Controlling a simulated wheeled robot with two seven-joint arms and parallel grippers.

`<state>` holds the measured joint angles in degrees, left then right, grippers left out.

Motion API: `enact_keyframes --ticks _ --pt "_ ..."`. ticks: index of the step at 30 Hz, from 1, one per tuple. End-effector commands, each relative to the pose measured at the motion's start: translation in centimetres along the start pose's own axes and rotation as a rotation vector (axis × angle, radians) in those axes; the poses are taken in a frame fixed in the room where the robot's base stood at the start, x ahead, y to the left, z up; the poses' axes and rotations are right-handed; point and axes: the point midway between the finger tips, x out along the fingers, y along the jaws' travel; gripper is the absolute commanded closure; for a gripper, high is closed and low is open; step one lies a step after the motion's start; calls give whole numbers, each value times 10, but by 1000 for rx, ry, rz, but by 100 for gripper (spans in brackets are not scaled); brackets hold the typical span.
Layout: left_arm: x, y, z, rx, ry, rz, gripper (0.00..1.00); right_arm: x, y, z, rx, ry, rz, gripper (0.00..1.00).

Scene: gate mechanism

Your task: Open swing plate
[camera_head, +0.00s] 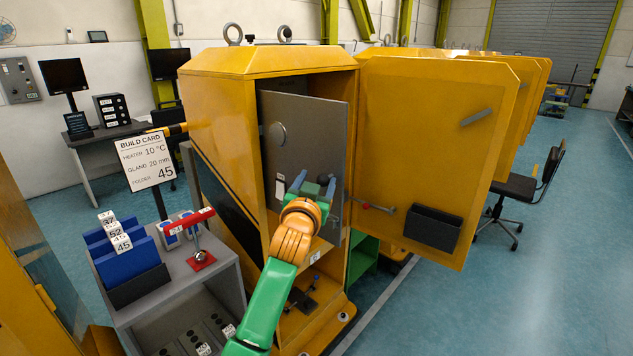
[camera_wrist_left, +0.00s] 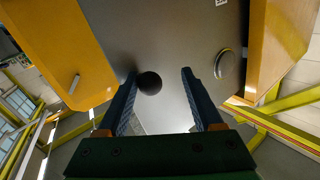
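The grey swing plate (camera_head: 312,130) stands in the open front of the yellow cabinet (camera_head: 222,110), at an angle to the opening, with a round disc (camera_head: 277,136) on its face. My left gripper (camera_head: 314,182) is in front of the plate's lower part. In the left wrist view, the gripper (camera_wrist_left: 158,75) has its fingers spread, with a black round knob (camera_wrist_left: 149,83) between them, nearer the left finger. The plate (camera_wrist_left: 180,40) fills the middle there. I cannot tell whether a finger touches the knob. My gripper hides the knob in the head view. My right gripper is not in view.
The yellow cabinet door (camera_head: 430,150) stands open to the right, with a black pocket (camera_head: 433,228) and a red-tipped handle (camera_head: 375,207). A grey stand (camera_head: 185,290) with blue folders (camera_head: 128,262) and a red lever (camera_head: 193,219) is at the left.

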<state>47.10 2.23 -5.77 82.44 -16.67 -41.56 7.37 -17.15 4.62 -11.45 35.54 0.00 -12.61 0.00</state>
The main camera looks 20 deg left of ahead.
Motion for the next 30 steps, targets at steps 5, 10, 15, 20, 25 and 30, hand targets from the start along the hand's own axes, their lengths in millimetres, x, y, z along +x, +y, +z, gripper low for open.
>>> enact_keyframes --ticks 5,10,15,20,25,30 --pt "0 0 0 0 -1 1 34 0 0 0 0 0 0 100" --pt "-3 1 1 0 0 1 34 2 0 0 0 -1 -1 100" --pt "-22 1 3 -1 1 1 34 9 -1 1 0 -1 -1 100" --pt "-46 1 3 -2 2 2 34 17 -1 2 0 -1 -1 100" --pt "-66 0 2 -1 1 1 34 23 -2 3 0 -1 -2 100" --pt "-72 0 0 -1 0 0 34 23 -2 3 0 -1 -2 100"
